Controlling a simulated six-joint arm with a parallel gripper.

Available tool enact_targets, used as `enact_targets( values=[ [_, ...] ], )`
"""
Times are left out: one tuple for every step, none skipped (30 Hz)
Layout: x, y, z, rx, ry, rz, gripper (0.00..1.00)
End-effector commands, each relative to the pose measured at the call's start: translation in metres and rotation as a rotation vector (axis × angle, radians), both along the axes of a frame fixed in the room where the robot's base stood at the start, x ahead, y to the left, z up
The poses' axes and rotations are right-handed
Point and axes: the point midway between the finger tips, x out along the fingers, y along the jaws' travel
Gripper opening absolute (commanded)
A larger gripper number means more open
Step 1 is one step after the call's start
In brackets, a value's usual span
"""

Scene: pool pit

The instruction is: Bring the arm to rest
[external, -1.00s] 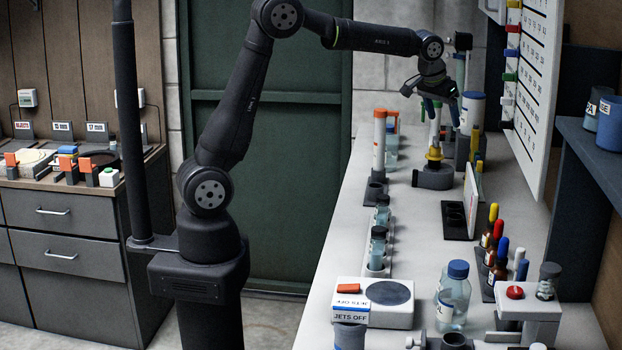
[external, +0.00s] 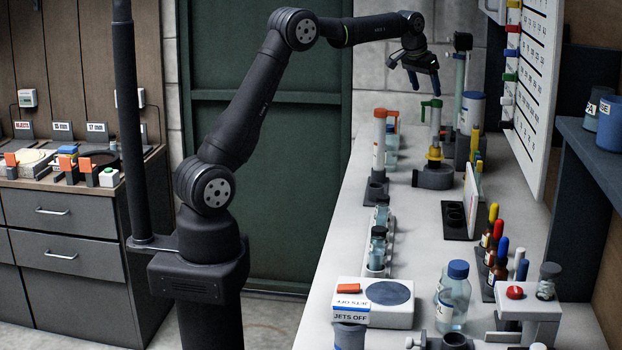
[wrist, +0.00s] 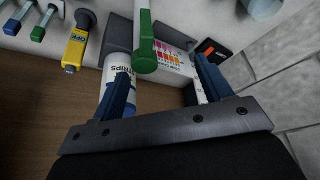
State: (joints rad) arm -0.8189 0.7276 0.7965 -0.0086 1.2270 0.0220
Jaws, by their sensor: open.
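My gripper (external: 425,80) is raised above the far end of the white bench (external: 415,230), apart from the objects under it. In the wrist view its two dark blue fingers (wrist: 160,92) stand wide apart with nothing held between them. A green-topped upright tool (external: 431,112) stands in its holder on the bench below. Its green part (wrist: 145,42) shows in the wrist view between the fingers, farther away. A white tube marked "STRIPS" (wrist: 125,75) is partly hidden behind the left finger.
An orange-topped tube (external: 379,140) and a blue-capped cylinder (external: 472,112) stand near the gripper. A white board (external: 530,80) with coloured clips hangs at the right. Bottles (external: 453,295) and a "JETS OFF" box (external: 372,300) stand at the front. The air above the bench is free.

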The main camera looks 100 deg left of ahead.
Motion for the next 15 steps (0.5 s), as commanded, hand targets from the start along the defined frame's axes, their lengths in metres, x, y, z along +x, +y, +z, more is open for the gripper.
enact_targets(
  values=[
    [-0.004,0.012,0.0,0.0,0.001,0.004,0.71],
    [-0.006,0.017,0.0,0.0,0.001,0.004,0.71],
    [-0.008,0.024,-0.001,0.001,0.0,0.004,0.71],
    [-0.006,0.028,-0.002,0.002,-0.001,0.007,0.71],
    [-0.005,0.032,-0.004,0.001,0.0,0.009,0.71],
    [-0.005,0.037,-0.005,0.001,-0.001,0.013,0.71],
    [-0.005,0.041,-0.006,0.001,-0.001,0.015,0.71],
    [-0.003,0.044,-0.009,0.0,0.0,0.017,0.71],
    [-0.001,0.048,-0.011,0.0,0.001,0.022,0.71],
    [0.001,0.051,-0.013,0.001,0.0,0.024,0.71],
    [0.002,0.054,-0.015,0.001,0.0,0.027,0.71],
    [0.004,0.058,-0.017,0.002,-0.001,0.03,0.71],
    [0.005,0.061,-0.02,0.001,0.0,0.033,0.71],
    [0.007,0.063,-0.022,0.001,0.0,0.036,0.71],
    [0.008,0.067,-0.024,0.001,0.0,0.039,0.71]
  ],
)
